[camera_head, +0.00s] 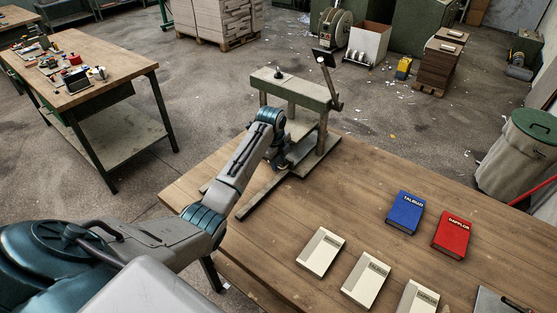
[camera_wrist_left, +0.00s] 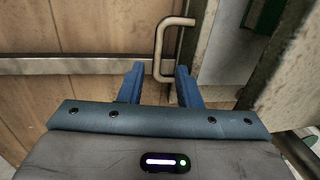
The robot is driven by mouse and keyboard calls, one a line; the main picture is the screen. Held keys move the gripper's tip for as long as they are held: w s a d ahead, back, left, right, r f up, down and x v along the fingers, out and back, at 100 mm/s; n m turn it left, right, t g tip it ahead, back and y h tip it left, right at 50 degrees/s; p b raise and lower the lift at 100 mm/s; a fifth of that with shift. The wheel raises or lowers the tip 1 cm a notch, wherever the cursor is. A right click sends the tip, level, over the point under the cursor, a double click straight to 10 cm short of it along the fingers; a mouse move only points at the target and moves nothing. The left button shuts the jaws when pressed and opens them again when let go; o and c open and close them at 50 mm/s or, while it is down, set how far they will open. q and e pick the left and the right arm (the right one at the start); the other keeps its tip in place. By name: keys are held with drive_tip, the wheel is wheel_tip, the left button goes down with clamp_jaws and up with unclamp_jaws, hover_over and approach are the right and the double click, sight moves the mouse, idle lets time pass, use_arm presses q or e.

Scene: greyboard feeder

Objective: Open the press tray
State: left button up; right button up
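The press (camera_head: 290,88) stands at the far edge of the wooden table, with a green top beam, grey posts and a lever on its right. My left gripper (camera_head: 281,162) is low at the near side of the press, and my arm hides part of it. In the left wrist view a bent metal handle (camera_wrist_left: 159,48) stands in front of a pale upright surface. My left gripper (camera_wrist_left: 158,84) is open, and the handle's lower end shows between its blue fingers. I cannot tell whether they touch. The tray itself is not clearly seen. My right gripper is not in view.
On the table (camera_head: 345,190) lie a blue box (camera_head: 405,212), a red box (camera_head: 453,234) and several cream boxes (camera_head: 320,252). A grey rail (camera_wrist_left: 80,67) runs along the wood left of the handle. A grey post (camera_wrist_left: 285,65) stands close on the right.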

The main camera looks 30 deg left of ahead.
use_arm(q)
drive_tip(key=shift+s+a+f, duration=0.1)
drive_tip(key=shift+s+f, duration=0.05)
drive_tip(key=shift+f, duration=0.4)
clamp_jaws()
drive_tip(key=shift+a, duration=0.1)
